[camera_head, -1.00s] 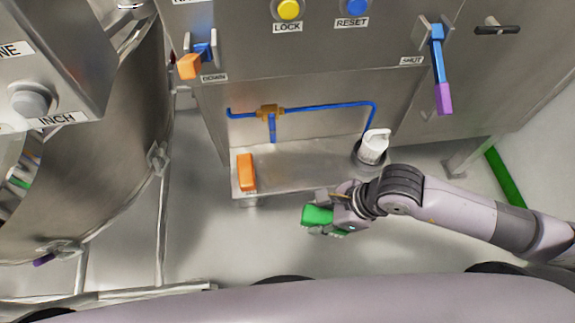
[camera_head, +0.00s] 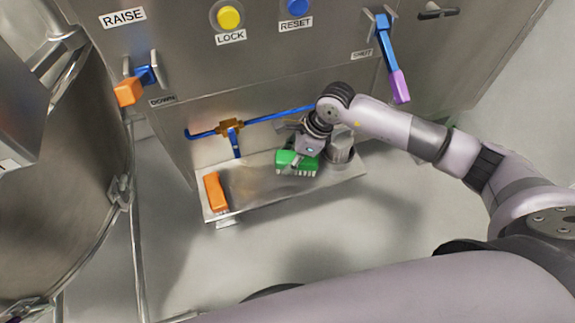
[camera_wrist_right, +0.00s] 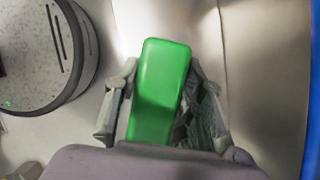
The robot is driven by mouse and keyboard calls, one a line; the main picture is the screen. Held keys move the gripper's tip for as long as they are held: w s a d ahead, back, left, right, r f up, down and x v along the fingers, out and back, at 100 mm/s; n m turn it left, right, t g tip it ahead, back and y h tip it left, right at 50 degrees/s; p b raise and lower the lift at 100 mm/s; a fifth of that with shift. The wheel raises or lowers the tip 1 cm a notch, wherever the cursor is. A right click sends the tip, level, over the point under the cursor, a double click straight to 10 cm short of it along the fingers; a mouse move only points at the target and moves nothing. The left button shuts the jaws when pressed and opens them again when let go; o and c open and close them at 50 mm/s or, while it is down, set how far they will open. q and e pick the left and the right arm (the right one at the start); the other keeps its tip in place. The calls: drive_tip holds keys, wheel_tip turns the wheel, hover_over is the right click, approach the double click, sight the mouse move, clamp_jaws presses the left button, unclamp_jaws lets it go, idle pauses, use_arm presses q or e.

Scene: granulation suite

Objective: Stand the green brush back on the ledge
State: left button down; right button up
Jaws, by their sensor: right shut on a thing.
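The green brush (camera_head: 297,162) is held in my right gripper (camera_head: 300,163), bristles pointing down, over the right half of the steel ledge (camera_head: 258,190). I cannot tell whether its bristles touch the ledge. In the right wrist view the green brush (camera_wrist_right: 158,92) lies between the two fingers of my right gripper (camera_wrist_right: 165,110), which are shut on it. An orange brush (camera_head: 216,192) stands on the left end of the ledge. My left gripper is not in view.
A metal cup (camera_head: 342,147) stands on the ledge just right of the gripper. A blue pipe (camera_head: 275,116) with a brass fitting (camera_head: 230,127) runs along the panel behind. The blue and purple SHUT lever (camera_head: 390,58) is above right. The ledge between the brushes is clear.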

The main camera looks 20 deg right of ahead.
sight(288, 160)
drive_tip(key=shift+w, duration=1.05)
drive_tip(key=f, duration=0.2)
drive_tip(key=shift+s+f, duration=0.25)
drive_tip(key=shift+f, duration=0.3)
wheel_tip(288, 160, down, 3)
drive_tip(key=shift+f+b, duration=0.2)
drive_tip(key=shift+b, duration=0.1)
drive_tip(key=shift+w+f, duration=0.2)
drive_tip(key=shift+f, duration=0.05)
drive_tip(key=o, duration=0.7)
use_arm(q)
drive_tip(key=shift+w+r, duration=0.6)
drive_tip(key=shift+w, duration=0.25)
use_arm(e)
drive_tip(key=o, duration=0.3)
drive_tip(key=shift+r, duration=0.1)
